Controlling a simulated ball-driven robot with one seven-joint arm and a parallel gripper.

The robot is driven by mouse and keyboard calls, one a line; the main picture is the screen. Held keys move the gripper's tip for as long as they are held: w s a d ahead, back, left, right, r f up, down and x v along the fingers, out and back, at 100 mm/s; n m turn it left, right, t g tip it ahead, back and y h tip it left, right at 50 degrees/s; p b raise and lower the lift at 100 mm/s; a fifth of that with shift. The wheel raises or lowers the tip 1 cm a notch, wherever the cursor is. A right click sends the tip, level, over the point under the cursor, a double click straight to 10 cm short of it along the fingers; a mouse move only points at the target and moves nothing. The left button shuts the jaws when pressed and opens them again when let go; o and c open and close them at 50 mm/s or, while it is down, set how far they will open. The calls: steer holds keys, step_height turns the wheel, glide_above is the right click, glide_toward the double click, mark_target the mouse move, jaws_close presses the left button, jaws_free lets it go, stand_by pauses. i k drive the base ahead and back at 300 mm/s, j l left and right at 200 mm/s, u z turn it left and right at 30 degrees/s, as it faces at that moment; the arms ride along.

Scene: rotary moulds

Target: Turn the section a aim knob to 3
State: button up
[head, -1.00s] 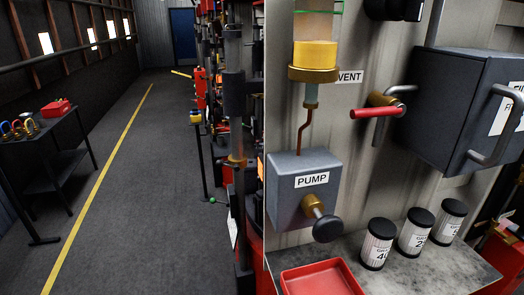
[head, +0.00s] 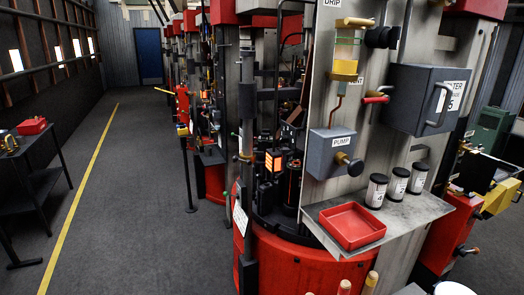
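No knob marked as the section a aim knob can be made out in the head view. A dark round knob (head: 382,37) sits high on the grey metal panel (head: 322,97), beside the drip glass; I cannot read a label for it. Another dark knob (head: 355,167) sticks out of the grey box labelled PUMP (head: 331,154). No number scale is readable on either. Several machine sections recede behind the panel, their small parts too small to tell. My gripper is not in view.
A red tray (head: 352,226) and three dark-capped jars stand on the metal shelf (head: 417,208) above a red round base (head: 290,262). A grey filter box (head: 424,98) juts out at right. The floor aisle (head: 120,200) is clear. A dark table (head: 38,180) stands left.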

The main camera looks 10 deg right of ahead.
mark_target(283, 139)
steer(key=j+z, duration=0.25)
steer(key=j, duration=1.25)
steer(key=i+j+z, duration=0.1)
steer(key=i+j, duration=0.3)
steer(key=i+j+z, duration=0.1)
steer(key=i+j, duration=0.25)
steer(key=j, duration=0.2)
steer(key=i+j+z, duration=0.15)
steer(key=i+j, duration=0.2)
steer(key=j, duration=0.15)
steer(key=i+j, duration=0.15)
steer(key=i, duration=0.45)
steer(key=i+j+z, duration=0.15)
steer(key=i, duration=0.4)
